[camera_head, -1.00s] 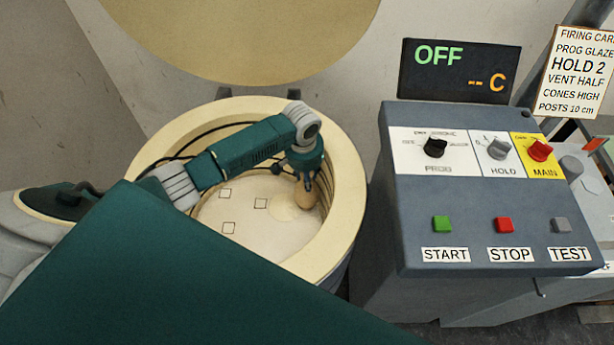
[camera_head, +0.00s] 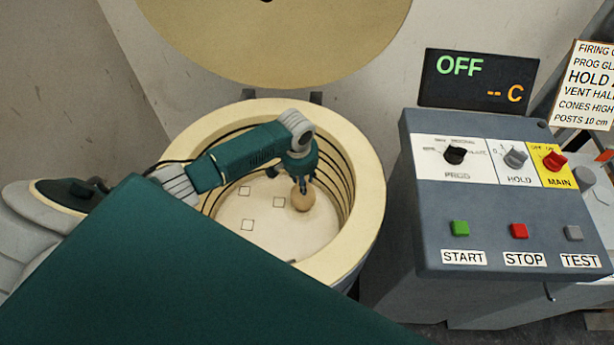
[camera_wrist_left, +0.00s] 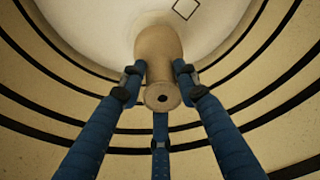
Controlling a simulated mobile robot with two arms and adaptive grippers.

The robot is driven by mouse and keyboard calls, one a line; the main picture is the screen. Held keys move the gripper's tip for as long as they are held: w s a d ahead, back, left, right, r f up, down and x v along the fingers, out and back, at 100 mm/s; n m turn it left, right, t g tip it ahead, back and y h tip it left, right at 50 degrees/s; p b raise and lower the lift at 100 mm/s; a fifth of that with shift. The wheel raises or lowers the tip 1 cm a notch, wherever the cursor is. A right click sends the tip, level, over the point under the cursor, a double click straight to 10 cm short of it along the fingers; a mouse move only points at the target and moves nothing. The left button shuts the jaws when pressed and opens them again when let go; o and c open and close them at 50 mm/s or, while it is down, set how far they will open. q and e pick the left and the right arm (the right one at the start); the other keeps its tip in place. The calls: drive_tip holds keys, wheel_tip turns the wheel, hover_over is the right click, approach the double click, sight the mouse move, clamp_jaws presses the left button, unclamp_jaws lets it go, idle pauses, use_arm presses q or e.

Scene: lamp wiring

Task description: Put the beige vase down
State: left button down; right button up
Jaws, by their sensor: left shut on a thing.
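The beige vase (camera_head: 303,200) is inside the round kiln (camera_head: 365,165), low over the pale floor on the right side. My left gripper (camera_head: 301,183) reaches down into the kiln from above and is shut on the vase. In the left wrist view the vase (camera_wrist_left: 158,55) sits between the blue fingers of the gripper (camera_wrist_left: 158,80), its small round mouth facing the camera. I cannot tell whether its base touches the floor. My right gripper does not show.
The kiln floor (camera_head: 237,208) has several marked squares, with open floor left of the vase. The kiln wall with dark coils surrounds the arm. The raised lid (camera_head: 270,40) stands behind. A control box (camera_head: 500,200) with display (camera_head: 478,80) reading OFF stands at the right.

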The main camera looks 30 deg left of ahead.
use_arm(q)
drive_tip(key=shift+s+a, duration=0.2)
drive_tip(key=shift+a, duration=0.05)
drive_tip(key=c, duration=1.2)
unclamp_jaws()
drive_tip(key=shift+w+d, duration=0.1)
drive_tip(key=r, duration=0.4)
drive_tip(key=s+r, duration=0.1)
drive_tip(key=r, duration=0.7)
drive_tip(key=shift+s, duration=0.25)
